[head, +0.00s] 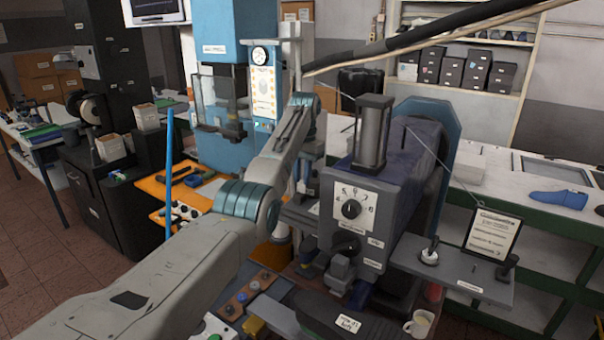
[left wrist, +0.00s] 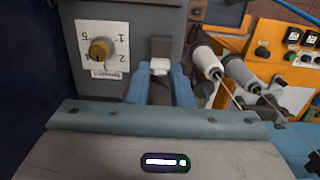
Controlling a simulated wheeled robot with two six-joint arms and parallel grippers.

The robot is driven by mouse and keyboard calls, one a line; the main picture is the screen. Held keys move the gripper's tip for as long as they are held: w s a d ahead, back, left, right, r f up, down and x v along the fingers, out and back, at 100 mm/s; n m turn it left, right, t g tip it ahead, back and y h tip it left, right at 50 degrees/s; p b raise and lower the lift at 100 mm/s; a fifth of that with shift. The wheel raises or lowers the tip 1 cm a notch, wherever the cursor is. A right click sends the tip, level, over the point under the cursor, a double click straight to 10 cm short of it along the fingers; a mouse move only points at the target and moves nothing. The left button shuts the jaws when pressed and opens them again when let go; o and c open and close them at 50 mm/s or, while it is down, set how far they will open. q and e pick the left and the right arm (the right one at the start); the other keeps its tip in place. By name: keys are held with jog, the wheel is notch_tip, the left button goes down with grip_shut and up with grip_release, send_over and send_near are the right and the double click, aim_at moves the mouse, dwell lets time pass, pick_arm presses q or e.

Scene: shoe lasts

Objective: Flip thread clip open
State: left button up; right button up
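In the left wrist view my left gripper (left wrist: 160,74) shows two blue fingers standing apart. A small pale piece (left wrist: 160,66), perhaps the thread clip, sits between the fingertips below a dark grey block (left wrist: 161,47). I cannot tell whether the fingers touch it. In the head view my left arm reaches to the far side of the grey machine (head: 352,225). Its fingers are hidden there, and I cannot make out the clip in that view. My right gripper is not in view.
A numbered dial (left wrist: 101,49) is close left of the fingers. Two thread spools (left wrist: 207,63) stand close to their right, with an orange button panel (left wrist: 290,55) beyond. In the head view a white cup (head: 419,324) and a grey side shelf (head: 455,275) are near the machine.

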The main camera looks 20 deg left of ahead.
pick_arm(q)
jog(key=shift+o, duration=0.9)
notch_tip(320, 180, up, 11)
jog(key=shift+w+f, duration=0.15)
jog(key=shift+w, duration=0.2)
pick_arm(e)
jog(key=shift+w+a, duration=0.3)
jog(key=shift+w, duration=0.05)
pick_arm(q)
jog(key=shift+w, duration=0.1)
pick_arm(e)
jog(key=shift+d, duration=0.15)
